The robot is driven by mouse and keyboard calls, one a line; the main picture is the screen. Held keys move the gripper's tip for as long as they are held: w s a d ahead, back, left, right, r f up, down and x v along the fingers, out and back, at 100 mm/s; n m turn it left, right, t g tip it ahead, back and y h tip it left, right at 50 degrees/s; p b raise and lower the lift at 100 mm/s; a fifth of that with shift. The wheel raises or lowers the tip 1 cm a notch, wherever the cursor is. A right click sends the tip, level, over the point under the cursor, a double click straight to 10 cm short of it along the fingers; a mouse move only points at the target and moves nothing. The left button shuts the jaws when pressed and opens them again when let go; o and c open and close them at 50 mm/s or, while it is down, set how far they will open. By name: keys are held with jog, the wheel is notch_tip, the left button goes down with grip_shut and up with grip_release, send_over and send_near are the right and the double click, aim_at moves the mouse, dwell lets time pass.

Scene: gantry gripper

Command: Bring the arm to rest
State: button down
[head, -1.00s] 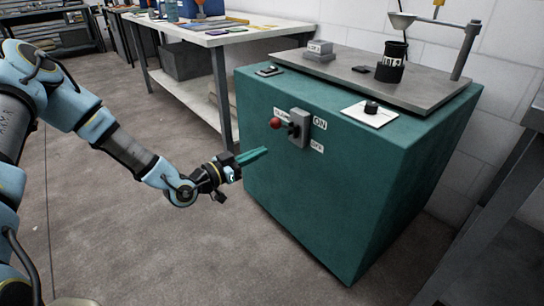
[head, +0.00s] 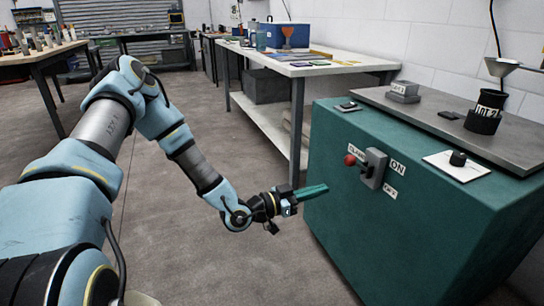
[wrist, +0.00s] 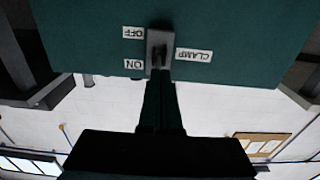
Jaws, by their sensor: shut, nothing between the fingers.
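My arm reaches forward from the left in the head view. My gripper (head: 324,188) has dark green fingers that are closed together and hold nothing. Its tip shows in front of the left edge of the green cabinet (head: 405,225), lower left of the red knob (head: 350,160) of the lever switch (head: 373,168). In the wrist view, which is upside down, the closed fingers (wrist: 158,100) point at the switch box (wrist: 159,45). Labels CLAMP, ON and OFF sit around it. I see no contact with the cabinet.
A white workbench (head: 320,68) stands behind, left of the cabinet. Another bench (head: 45,58) is at far left. The floor (head: 195,255) around my arm is clear.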

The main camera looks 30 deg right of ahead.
jog(key=w+a+f+n+t+y, duration=0.35)
jog(key=w+a+y, duration=0.55)
jog(key=a, duration=0.4)
jog(key=w+a+r+n+t+y, duration=0.1)
jog(key=w+a+r+n+y, duration=0.15)
jog(key=a, duration=0.65)
jog(key=w+a+r+n+y, duration=0.2)
jog(key=a+r+n+y, duration=0.15)
jog(key=a, duration=0.55)
jog(key=s+a+r+n+g+y, duration=0.1)
jog(key=s+a+r+n+y, duration=0.1)
jog(key=s+a+r+n, duration=0.4)
jog(key=s+a+r+n+g+y, duration=0.1)
jog(key=s+a+r+n, duration=0.15)
jog(key=a, duration=0.45)
notch_tip(320, 180, up, 22)
jog(key=s+p, duration=0.1)
jog(key=p, duration=2.1)
jog(key=shift+s+a+f+m, duration=0.15)
jog(key=shift+m, duration=0.15)
